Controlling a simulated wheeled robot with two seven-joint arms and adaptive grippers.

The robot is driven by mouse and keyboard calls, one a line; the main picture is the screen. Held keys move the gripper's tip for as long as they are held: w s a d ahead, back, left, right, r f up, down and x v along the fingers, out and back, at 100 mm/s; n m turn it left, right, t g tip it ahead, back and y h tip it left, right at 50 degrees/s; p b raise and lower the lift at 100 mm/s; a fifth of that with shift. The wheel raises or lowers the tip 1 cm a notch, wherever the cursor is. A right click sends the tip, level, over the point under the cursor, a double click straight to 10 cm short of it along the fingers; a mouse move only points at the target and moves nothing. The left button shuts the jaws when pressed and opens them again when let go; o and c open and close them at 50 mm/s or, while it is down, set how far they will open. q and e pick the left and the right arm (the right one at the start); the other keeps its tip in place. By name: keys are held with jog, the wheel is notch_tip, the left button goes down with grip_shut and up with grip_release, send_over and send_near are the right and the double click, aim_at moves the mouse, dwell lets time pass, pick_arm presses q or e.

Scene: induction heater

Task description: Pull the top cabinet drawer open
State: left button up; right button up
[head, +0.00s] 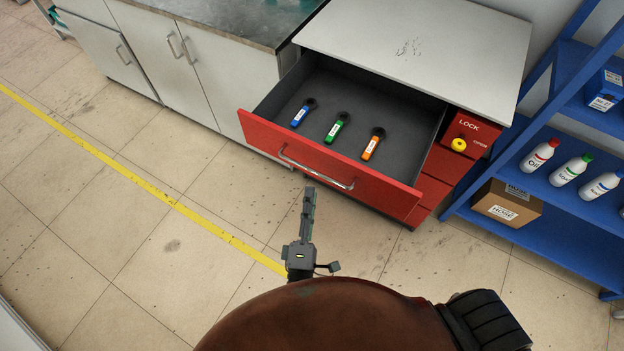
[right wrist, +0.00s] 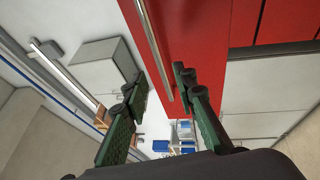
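The top cabinet drawer (head: 330,163) with its red front is pulled well out of the cabinet. Its metal bar handle (head: 316,173) runs along the front. My right gripper (head: 309,193) is just in front of the handle. In the right wrist view my right gripper (right wrist: 161,85) has its two green fingers spread apart. The handle bar (right wrist: 153,48) appears between and just beyond the fingertips, and I see no grip on it. My left gripper is not in view.
Blue, green and orange tools (head: 337,127) lie in the drawer. A yellow lock knob (head: 459,144) sits on the cabinet's red panel. A blue shelf (head: 535,190) with bottles and a cardboard box (head: 506,203) stands at the right. The floor in front is clear.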

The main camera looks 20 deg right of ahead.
jog(key=v, duration=0.4)
dwell(0.5)
